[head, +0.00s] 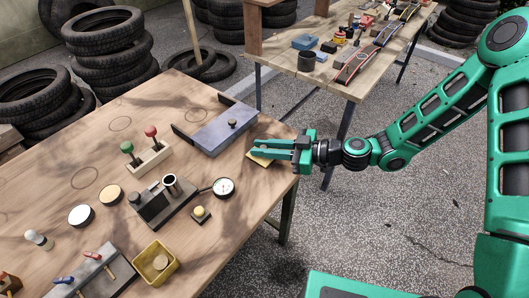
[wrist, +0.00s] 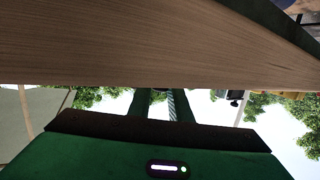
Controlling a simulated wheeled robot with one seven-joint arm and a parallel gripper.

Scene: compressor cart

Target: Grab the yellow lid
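A flat yellow piece, which looks like the yellow lid (head: 259,158), lies near the right edge of the wooden table (head: 220,185) in the head view. My gripper (head: 262,148) reaches in from the right, with its two green fingers over or beside this piece and partly hiding it. The fingers show a gap between them, and I cannot tell whether they touch the piece. In the wrist view, the finger bases of my gripper show apart, and a wood-grained surface (wrist: 150,45) hides the tips. The lid cannot be made out there.
A dial gauge (head: 223,188), a block with green and red knobs (head: 148,158) and an open yellow bin (head: 140,272) are on the same table. A second bench (head: 340,85) stands behind.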

